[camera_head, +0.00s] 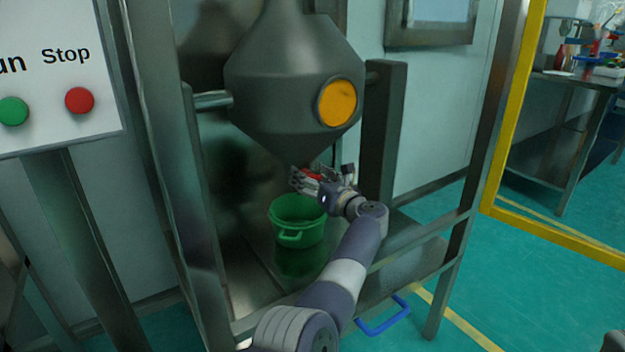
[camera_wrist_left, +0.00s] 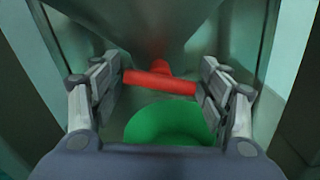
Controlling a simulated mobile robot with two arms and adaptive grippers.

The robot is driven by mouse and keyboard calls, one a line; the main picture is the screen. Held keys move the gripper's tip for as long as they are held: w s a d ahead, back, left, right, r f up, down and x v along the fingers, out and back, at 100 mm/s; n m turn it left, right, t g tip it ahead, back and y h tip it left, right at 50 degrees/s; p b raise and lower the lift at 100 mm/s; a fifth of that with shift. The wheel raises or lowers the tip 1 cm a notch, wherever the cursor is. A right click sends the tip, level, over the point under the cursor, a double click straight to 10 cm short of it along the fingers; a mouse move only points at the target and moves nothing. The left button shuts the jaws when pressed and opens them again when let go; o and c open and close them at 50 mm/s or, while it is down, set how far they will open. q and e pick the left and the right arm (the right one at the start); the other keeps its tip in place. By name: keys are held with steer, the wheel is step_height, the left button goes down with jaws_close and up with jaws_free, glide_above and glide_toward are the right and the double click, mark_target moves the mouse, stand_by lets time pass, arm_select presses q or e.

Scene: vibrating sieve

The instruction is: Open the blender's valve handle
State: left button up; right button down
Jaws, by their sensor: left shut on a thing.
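The blender (camera_head: 290,75) is a grey double-cone vessel with an orange round cover, hung in a metal frame. Its red valve handle (camera_head: 312,175) is at the bottom outlet, partly hidden by my left gripper (camera_head: 304,182). In the left wrist view the red handle (camera_wrist_left: 160,84) is a T-shaped bar lying crosswise between the two fingers of my left gripper (camera_wrist_left: 161,91). The fingers are shut on it, at its two ends. My right gripper is not in view.
A green bucket (camera_head: 297,221) stands below the outlet on the frame's metal shelf. Frame posts (camera_head: 383,130) flank the blender. A panel (camera_head: 55,75) with green and red buttons is at the left.

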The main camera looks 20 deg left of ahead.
arm_select(q)
steer(key=shift+s+a, duration=0.1)
steer(key=shift+a, duration=0.3)
steer(key=o, duration=0.8)
steer(key=shift+o, duration=0.3)
steer(key=shift+a, duration=0.2)
steer(key=shift+d+r, duration=0.1)
steer(key=shift+d, duration=0.2)
